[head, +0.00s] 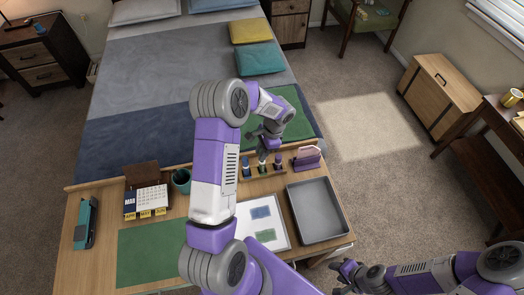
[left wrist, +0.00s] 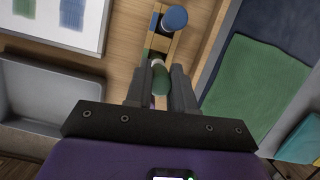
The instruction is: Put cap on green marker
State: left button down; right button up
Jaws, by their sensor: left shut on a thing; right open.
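My left gripper (head: 268,146) is over the wooden marker stand (head: 262,174) at the back of the desk. In the left wrist view its fingers (left wrist: 162,88) are shut on a green, rounded piece (left wrist: 160,80) of the green marker. I cannot tell whether this is its cap or its body. In the head view the green marker (head: 262,158) shows just below the fingers, at the middle of the stand. A blue marker (head: 245,167) stands at the left end; its round blue top shows in the left wrist view (left wrist: 174,19). My right gripper (head: 346,273) is open and empty, off the desk's front right.
A grey tray (head: 318,211) lies right of a white sheet (head: 279,237). A pink-topped holder (head: 307,158) stands right of the stand. A dark green cup (head: 181,180), a calendar (head: 146,202) and a teal stapler (head: 86,223) are at left. The green blotter (head: 150,254) is bare.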

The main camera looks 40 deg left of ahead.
pick_arm(q)
jog(key=shift+f+b, duration=0.75)
jog(key=shift+f, duration=0.35)
jog(key=c, duration=0.9)
grip_release()
jog(key=shift+r, duration=0.1)
jog(key=p+v, duration=0.1)
jog(key=v, duration=0.6)
jog(key=shift+w+r, duration=0.15)
